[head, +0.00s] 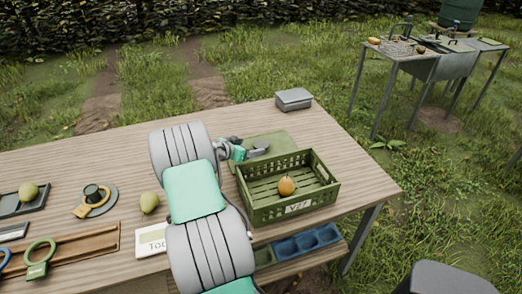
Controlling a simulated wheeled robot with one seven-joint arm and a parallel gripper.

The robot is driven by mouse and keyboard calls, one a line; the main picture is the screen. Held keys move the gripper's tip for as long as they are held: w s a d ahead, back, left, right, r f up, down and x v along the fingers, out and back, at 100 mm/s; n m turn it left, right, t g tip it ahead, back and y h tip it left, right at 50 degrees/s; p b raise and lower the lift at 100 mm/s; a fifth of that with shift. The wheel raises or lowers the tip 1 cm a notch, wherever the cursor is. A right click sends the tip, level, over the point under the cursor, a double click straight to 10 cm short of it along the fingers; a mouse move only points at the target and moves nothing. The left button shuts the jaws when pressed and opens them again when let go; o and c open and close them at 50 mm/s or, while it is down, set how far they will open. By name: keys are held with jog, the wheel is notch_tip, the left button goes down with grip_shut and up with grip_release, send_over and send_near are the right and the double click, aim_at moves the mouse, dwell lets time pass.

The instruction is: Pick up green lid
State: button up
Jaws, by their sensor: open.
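A flat olive-green panel, which looks like the green lid (277,138), lies on the wooden table behind the green crate. My gripper (262,149) is over the lid's near part, close to the crate's back left corner. Its jaws look open and empty, though they are small in view. I cannot tell whether the fingers touch the lid. My arm and gripper hide the lid's left part, and the crate hides some of its near edge.
The slatted green crate (263,211) holds one orange-brown pear (286,186). A grey box (293,98) stands at the table's back edge. A yellow-green pear (149,202) and a white sign (151,239) lie left of my arm. Blue trays (307,243) sit on a lower shelf.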

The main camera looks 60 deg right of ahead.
aim_at(261, 143)
jog(key=x, duration=0.3)
jog(key=p+x, duration=0.1)
jog(key=x, duration=0.3)
jog(key=p+x, duration=0.1)
jog(key=x, duration=0.2)
jog(key=shift+w+d+f, duration=0.25)
jog(key=shift+w, duration=0.05)
jog(key=shift+c, duration=0.3)
jog(key=c, duration=1.6)
jog(key=shift+o, duration=0.2)
jog(key=shift+r, duration=0.1)
